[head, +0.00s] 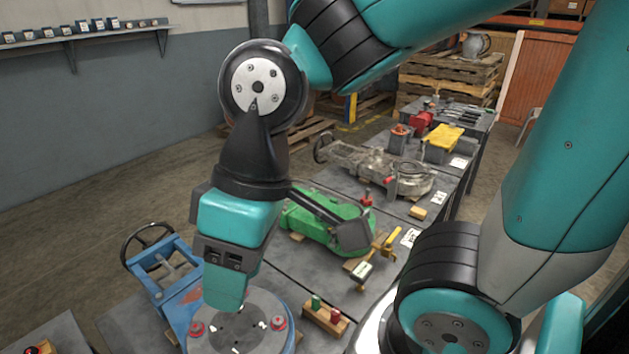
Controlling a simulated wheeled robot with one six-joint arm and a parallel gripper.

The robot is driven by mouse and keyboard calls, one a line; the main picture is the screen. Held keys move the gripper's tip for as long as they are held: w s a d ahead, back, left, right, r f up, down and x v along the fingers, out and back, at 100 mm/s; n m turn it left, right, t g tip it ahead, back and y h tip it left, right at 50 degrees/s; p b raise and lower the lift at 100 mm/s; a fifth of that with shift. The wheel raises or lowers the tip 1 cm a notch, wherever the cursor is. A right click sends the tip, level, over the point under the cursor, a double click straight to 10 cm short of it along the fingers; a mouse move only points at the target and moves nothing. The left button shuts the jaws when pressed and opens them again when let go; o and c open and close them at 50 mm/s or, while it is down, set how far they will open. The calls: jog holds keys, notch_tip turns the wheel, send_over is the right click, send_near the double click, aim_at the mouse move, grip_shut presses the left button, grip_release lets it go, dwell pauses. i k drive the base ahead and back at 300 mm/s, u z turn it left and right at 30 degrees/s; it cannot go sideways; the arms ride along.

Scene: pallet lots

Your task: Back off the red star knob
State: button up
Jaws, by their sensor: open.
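My gripper (225,300) points down over a round grey plate (245,340) at the bottom of the view. Its jaws are seen from the side, one covering the other, and nothing shows held between them. The plate carries two small red knobs, one at its left (196,329) and one at its right (279,323). My gripper is between and above them, apart from both as far as I can tell. The knobs are too small to make out a star shape. The plate belongs to a blue machine (180,300) with a black handwheel (147,245).
A wooden block (325,316) with a green and a red piece stands right of the plate. A green casting (325,222) and a yellow-handled tool (385,245) lie behind. A grey machine (370,165) stands farther back. Open floor (90,205) lies left.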

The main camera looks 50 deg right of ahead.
aim_at(366, 202)
jog(key=z, duration=0.05)
jog(key=k, duration=0.5)
jog(key=z, duration=0.5)
jog(key=i, duration=0.55)
jog(key=z, duration=0.75)
jog(key=k, duration=0.5)
jog(key=z, duration=1.2)
jog(key=i, duration=0.7)
jog(key=u, duration=2.35)
